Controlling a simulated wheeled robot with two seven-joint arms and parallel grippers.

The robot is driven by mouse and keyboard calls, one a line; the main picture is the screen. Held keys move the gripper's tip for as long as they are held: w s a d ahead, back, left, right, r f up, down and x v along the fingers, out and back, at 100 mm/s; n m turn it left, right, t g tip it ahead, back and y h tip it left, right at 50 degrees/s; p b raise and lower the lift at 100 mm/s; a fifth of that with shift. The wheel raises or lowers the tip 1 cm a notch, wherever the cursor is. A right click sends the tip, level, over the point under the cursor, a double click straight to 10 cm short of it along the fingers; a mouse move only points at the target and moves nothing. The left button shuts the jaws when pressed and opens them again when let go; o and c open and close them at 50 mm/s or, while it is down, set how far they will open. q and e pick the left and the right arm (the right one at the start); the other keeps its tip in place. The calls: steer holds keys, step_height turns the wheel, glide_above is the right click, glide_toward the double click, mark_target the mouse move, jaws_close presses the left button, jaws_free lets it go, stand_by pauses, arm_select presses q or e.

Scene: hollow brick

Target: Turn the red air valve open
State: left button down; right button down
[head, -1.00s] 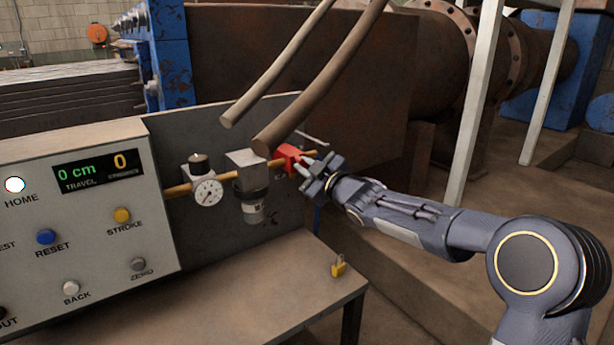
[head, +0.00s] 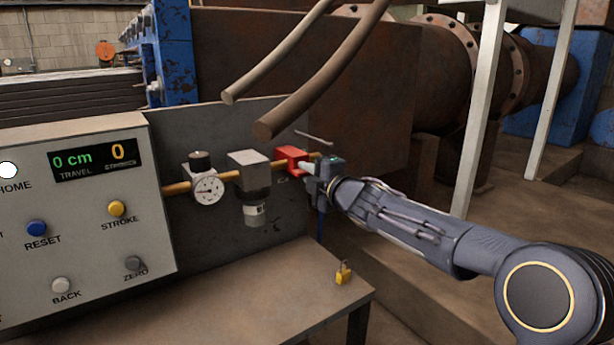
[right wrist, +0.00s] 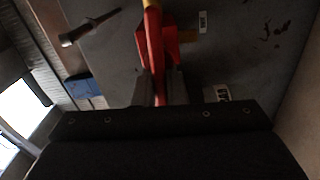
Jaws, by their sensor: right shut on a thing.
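The red air valve (head: 291,158) sits at the right end of the brass pipe on the dark upright panel. My right gripper (head: 312,168) is at the valve's right side, shut on the valve's red handle. In the right wrist view the red handle (right wrist: 158,88) runs down from the red valve body (right wrist: 171,42) to between my fingers (right wrist: 160,90). The fingertips hide the handle's end. My left gripper is not in view.
A pressure gauge (head: 208,190) and a filter bowl (head: 256,210) sit on the pipe left of the valve. Two brown hoses (head: 325,75) hang above. A yellow padlock (head: 343,273) lies on the bench (head: 270,285). A control box (head: 85,220) stands at left.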

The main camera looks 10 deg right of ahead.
steer(key=shift+d+f+n, duration=0.2)
steer(key=shift+f+n, duration=0.05)
steer(key=shift+n, duration=0.25)
steer(key=c, duration=1.5)
jaws_free()
steer(key=shift+r, duration=0.1)
steer(key=shift+s, duration=0.1)
steer(key=b+v, duration=0.1)
steer(key=v, duration=0.6)
steer(key=shift+s+d, duration=0.1)
steer(key=shift+s, duration=0.15)
